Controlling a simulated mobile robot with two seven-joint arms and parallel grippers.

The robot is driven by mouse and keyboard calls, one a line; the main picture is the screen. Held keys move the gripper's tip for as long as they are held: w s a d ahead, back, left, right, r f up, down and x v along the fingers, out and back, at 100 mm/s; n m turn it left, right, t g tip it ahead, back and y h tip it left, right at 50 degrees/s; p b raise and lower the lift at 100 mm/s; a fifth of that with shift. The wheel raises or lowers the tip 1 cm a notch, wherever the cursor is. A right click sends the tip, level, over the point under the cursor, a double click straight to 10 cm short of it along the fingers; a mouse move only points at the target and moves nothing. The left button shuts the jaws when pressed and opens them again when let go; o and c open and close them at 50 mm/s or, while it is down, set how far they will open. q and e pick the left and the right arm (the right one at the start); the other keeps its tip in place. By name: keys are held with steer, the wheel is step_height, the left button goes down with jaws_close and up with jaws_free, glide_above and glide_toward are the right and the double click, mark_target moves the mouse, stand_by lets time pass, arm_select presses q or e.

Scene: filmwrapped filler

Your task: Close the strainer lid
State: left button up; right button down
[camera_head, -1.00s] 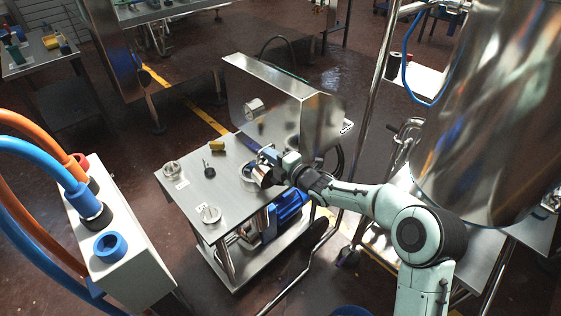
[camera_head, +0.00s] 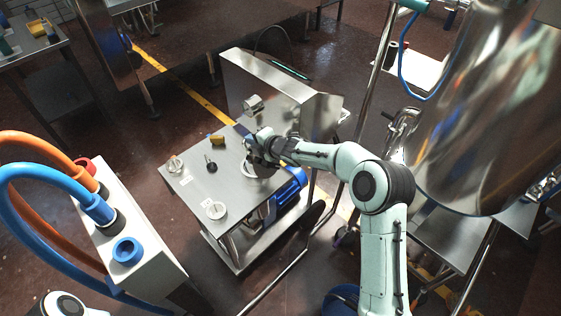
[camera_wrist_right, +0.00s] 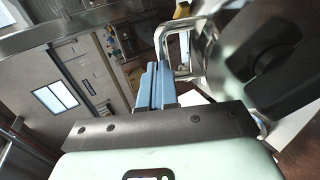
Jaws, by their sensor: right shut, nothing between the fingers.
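My right gripper (camera_head: 250,141) is over the right side of the steel table, just above a round metal fitting with a pale rim (camera_head: 249,170), which I take for the strainer. The gripper and wrist cover much of it, so I cannot tell how far its lid is open. In the right wrist view the blue fingers (camera_wrist_right: 157,85) are together and empty. A bent metal bar (camera_wrist_right: 182,48) is close beside them. A dark, round-edged part (camera_wrist_right: 262,60) fills the upper right; I cannot tell whether it is the lid. My left gripper is out of view.
A steel box (camera_head: 290,100) stands behind. A large shiny tank (camera_head: 480,130) is at the right.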

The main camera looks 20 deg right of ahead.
steer(key=p+x, duration=0.2)
steer(key=x, duration=0.1)
steer(key=shift+w+r, duration=0.25)
steer(key=shift+w, duration=0.1)
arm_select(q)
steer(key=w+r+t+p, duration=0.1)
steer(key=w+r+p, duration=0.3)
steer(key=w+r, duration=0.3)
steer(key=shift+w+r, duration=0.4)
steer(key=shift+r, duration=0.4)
arm_select(e)
steer(key=w+a+f+g+h, duration=0.2)
steer(key=w+f+g, duration=0.3)
steer(key=shift+w+f+g, duration=0.3)
steer(key=shift+f, duration=0.05)
steer(key=shift+a, duration=0.1)
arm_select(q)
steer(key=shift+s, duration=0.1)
